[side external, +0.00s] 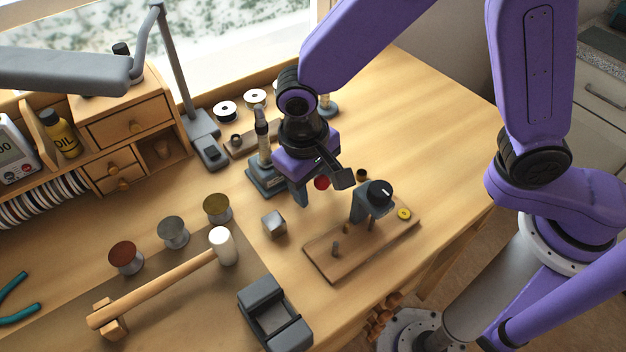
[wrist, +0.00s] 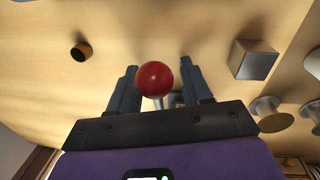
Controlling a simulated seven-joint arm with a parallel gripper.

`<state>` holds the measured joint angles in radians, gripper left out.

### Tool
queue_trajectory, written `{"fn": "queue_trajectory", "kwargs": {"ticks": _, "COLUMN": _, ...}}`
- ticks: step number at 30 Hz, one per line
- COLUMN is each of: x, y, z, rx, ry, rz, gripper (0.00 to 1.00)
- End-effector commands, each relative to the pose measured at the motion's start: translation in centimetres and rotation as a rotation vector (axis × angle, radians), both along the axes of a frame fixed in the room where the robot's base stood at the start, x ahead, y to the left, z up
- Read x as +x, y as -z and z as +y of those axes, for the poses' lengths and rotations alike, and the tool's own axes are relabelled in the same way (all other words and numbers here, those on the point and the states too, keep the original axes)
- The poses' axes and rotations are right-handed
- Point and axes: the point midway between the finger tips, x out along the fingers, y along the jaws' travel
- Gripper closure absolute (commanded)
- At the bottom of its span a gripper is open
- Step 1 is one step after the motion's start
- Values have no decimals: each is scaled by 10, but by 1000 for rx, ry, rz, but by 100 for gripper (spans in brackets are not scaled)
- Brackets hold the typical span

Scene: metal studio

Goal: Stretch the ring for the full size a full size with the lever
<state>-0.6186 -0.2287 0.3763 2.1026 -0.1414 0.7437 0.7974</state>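A grey ring stretcher (side external: 268,181) with an upright post stands on the bench, partly behind my gripper. Its lever seems to end in a red ball knob (side external: 322,183). In the wrist view the red knob (wrist: 154,78) sits between my fingers on a pale stem, with a gap on either side. My gripper (side external: 308,197) is open and points down at the knob; it also shows in the wrist view (wrist: 158,66). A small dark brass ring-like piece (wrist: 81,50) lies beyond the left finger; it also shows in the side view (side external: 361,175). I cannot make out a ring on the stretcher.
A steel block (side external: 275,223) stands left of the gripper. A wooden board with a grey dial fixture (side external: 372,200) is at the right. A mallet (side external: 160,288), several spools (side external: 173,232) and a grey cradle (side external: 273,312) lie nearer the front. The bench's back right is clear.

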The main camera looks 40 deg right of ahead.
Motion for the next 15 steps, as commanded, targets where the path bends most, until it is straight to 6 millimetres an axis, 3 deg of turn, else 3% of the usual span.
{"fn": "queue_trajectory", "kwargs": {"ticks": 10, "x": 0, "y": -3, "z": -1, "rx": -1, "ry": 4, "rz": 0, "gripper": 51}}
{"fn": "queue_trajectory", "kwargs": {"ticks": 15, "x": 0, "y": -22, "z": 3, "rx": 3, "ry": 5, "rz": -3, "gripper": 51}}
